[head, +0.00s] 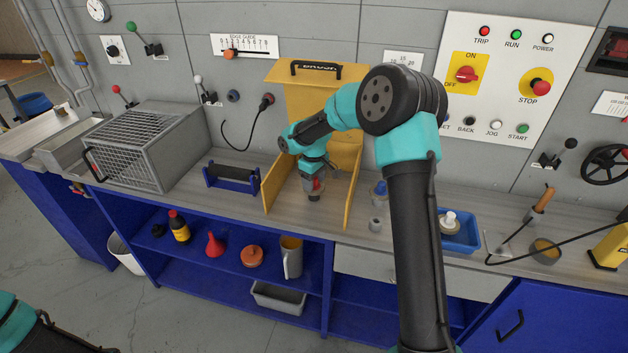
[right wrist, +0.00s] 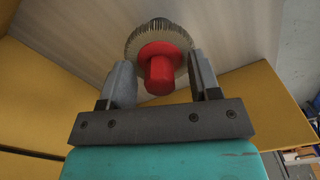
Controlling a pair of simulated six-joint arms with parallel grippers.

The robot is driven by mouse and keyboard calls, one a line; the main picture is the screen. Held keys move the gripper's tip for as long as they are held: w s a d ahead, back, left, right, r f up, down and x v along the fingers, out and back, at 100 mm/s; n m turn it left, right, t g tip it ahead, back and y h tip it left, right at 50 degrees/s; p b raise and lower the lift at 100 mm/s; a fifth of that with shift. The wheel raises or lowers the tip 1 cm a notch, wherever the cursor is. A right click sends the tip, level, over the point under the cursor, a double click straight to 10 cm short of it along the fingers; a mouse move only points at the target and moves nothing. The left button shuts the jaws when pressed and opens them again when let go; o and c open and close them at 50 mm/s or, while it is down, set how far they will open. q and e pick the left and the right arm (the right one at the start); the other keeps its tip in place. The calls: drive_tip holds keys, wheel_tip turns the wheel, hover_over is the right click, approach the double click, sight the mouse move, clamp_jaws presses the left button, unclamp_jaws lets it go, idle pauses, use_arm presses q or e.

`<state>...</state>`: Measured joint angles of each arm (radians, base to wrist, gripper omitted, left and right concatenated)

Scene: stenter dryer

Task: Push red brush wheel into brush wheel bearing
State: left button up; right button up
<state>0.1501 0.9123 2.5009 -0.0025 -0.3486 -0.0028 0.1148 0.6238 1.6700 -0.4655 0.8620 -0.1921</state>
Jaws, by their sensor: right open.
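The red brush wheel (right wrist: 159,72) has a red hub with a red knob and a ring of pale bristles. In the right wrist view it sits between and just beyond the fingers of my right gripper (right wrist: 162,82), which is open with gaps at both sides of the knob. In the head view my right gripper (head: 314,194) points down inside the yellow brush housing (head: 279,187), with some red showing at it. I cannot make out the brush wheel bearing, or whether the wheel is seated in it. My left gripper is out of the picture; only part of its arm shows at the lower left.
The yellow housing walls stand close on both sides of my right gripper, and its lid (head: 318,73) is raised. A blue roller stand (head: 232,178) is to the left. A blue tray (head: 468,238) and small knobbed parts (head: 379,190) are to the right.

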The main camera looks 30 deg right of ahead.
drive_tip(key=shift+r, duration=0.15)
wheel_tip(320, 180, up, 7)
drive_tip(key=shift+r, duration=0.15)
idle(0.4)
idle(0.7)
